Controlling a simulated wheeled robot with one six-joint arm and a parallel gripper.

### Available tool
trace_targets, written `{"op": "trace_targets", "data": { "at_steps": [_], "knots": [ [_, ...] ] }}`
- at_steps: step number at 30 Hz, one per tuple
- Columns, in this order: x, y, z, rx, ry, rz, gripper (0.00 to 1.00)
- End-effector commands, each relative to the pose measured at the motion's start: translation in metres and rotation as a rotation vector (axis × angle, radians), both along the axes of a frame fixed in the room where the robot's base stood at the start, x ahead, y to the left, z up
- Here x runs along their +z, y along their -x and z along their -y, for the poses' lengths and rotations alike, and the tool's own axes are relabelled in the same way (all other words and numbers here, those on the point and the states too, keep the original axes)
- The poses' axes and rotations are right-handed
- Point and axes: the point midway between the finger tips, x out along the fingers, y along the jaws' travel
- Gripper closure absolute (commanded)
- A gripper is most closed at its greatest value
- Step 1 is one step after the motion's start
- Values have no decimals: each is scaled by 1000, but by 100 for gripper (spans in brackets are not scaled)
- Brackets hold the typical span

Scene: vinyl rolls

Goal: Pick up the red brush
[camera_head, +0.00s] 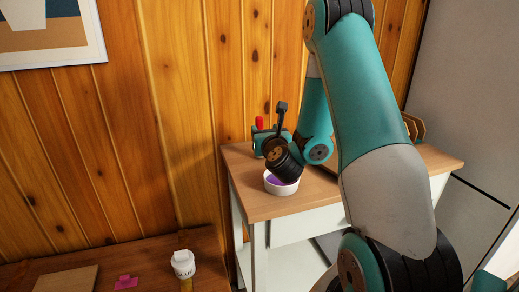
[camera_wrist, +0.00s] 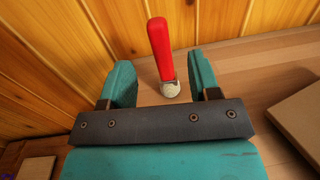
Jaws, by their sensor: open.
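The red brush (camera_wrist: 160,45) stands upright on the wooden top of the small cabinet, with its red handle up and a pale lower end on the surface. In the wrist view it shows between and just beyond the two teal fingers of my gripper (camera_wrist: 160,85), which is open and empty. The fingers look apart from the brush. In the head view the brush (camera_head: 259,122) is a small red tip at the cabinet's back left, and my gripper (camera_head: 266,138) is beside it, with the brush's lower part hidden.
A white bowl with purple contents (camera_head: 281,184) sits at the cabinet top's front, close below my wrist. The wood-panel wall (camera_head: 190,120) is right behind the brush. A flat brown board (camera_wrist: 300,118) lies to the right.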

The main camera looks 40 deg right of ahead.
Motion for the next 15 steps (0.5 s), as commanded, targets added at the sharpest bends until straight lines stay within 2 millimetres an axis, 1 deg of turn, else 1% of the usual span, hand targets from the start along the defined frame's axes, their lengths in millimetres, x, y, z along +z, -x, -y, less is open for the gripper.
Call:
{"op": "trace_targets", "data": {
  "at_steps": [1,6,7,8,12,15],
  "knots": [
    [-17,0,-1,2,1,-1,44],
    [-45,-1,-1,3,4,-1,44],
    [-37,-4,1,2,3,1,44],
    [-33,-7,4,2,3,-1,44],
    [-34,-18,10,2,2,-1,44],
    [-35,-21,12,2,4,-1,44]
  ]
}}
